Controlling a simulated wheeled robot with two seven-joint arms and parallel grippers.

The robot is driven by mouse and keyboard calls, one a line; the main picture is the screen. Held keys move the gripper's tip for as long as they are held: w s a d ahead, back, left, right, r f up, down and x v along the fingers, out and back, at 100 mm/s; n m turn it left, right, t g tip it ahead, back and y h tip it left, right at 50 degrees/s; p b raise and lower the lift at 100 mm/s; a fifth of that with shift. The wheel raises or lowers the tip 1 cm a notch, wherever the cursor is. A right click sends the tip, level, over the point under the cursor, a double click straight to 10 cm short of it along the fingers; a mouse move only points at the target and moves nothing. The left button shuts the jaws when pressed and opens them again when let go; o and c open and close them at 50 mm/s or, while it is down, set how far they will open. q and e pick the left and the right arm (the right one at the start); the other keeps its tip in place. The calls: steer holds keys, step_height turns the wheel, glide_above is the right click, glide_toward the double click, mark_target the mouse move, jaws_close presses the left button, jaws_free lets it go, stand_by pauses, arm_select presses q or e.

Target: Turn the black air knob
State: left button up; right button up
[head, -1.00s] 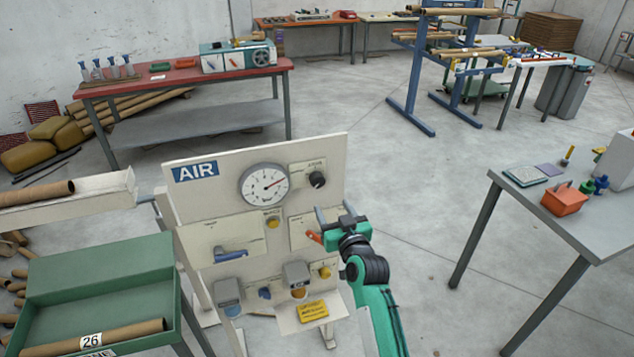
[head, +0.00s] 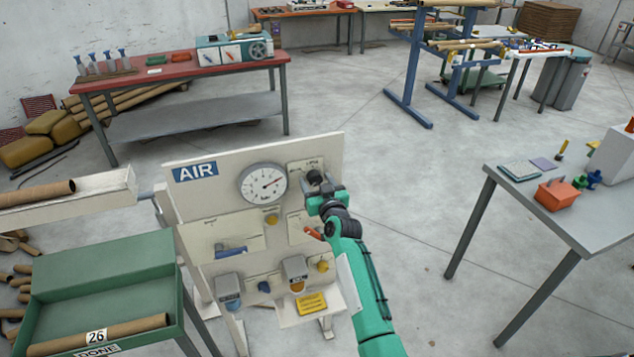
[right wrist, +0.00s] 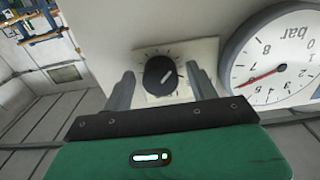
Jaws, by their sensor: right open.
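The black air knob (head: 314,177) is at the upper right of the white AIR panel (head: 225,205), to the right of the round gauge (head: 262,184). In the right wrist view the knob (right wrist: 160,74) sits on a pale plate with tick marks, its white pointer line slanting. My right gripper (head: 322,188) is at the knob. Its two fingers (right wrist: 163,88) are open, one on each side of the knob, with a visible gap on both sides. The gauge also shows in the right wrist view (right wrist: 275,65), upside down. My left gripper is not in view.
An orange-red handle (head: 313,233), a blue handle (head: 231,250) and a yellow label block (head: 311,304) are lower on the panel. A green tray (head: 100,265) with a cardboard tube stands at left. A grey table (head: 560,215) is at right, with clear floor between.

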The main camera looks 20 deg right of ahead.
steer(key=c, duration=1)
steer(key=shift+m, duration=0.3)
steer(key=m, duration=0.2)
steer(key=shift+m, duration=2.3)
